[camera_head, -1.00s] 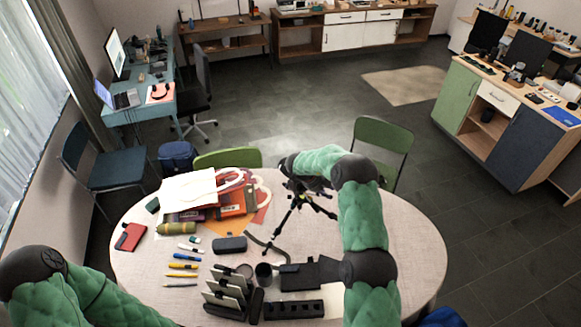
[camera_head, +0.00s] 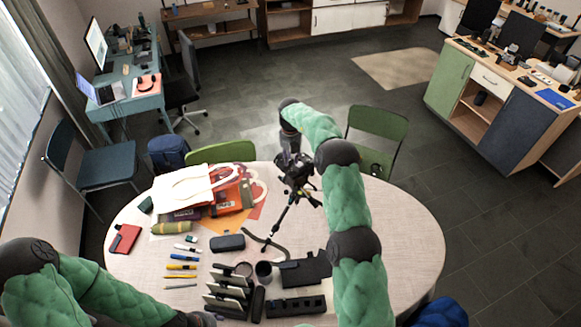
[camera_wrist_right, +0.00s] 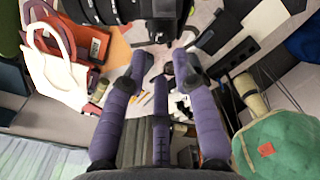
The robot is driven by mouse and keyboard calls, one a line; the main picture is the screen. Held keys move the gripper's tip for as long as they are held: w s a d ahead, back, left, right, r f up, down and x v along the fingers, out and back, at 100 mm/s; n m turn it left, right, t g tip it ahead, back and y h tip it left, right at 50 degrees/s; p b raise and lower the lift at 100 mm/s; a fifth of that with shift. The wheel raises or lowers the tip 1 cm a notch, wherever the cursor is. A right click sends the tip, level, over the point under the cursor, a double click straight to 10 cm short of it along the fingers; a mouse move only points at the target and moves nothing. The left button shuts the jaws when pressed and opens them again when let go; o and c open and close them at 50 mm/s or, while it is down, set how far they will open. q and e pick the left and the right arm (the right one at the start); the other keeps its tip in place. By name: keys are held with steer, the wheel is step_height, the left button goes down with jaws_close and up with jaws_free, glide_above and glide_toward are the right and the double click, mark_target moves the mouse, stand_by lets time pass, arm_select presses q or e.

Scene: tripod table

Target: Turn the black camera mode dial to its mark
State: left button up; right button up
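The black camera (camera_head: 293,168) stands on its tripod (camera_head: 285,212) near the middle of the round table. In the wrist view its dark, ringed body (camera_wrist_right: 112,10) fills the top edge, beyond my fingertips. I cannot make out the mode dial or its mark in either view. My right gripper (camera_wrist_right: 160,62) shows its purple fingers spread apart, with nothing between them. In the head view the right gripper (camera_head: 289,138) is a dark shape at the camera's far side; its fingers are mostly hidden and contact is unclear. My left arm shows at the lower left, without visible fingers.
The table's right side (camera_head: 410,235) is clear.

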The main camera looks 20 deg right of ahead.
mark_target(291, 171)
steer(key=shift+f+p, duration=0.6)
steer(key=shift+f, duration=2.5)
jaws_close()
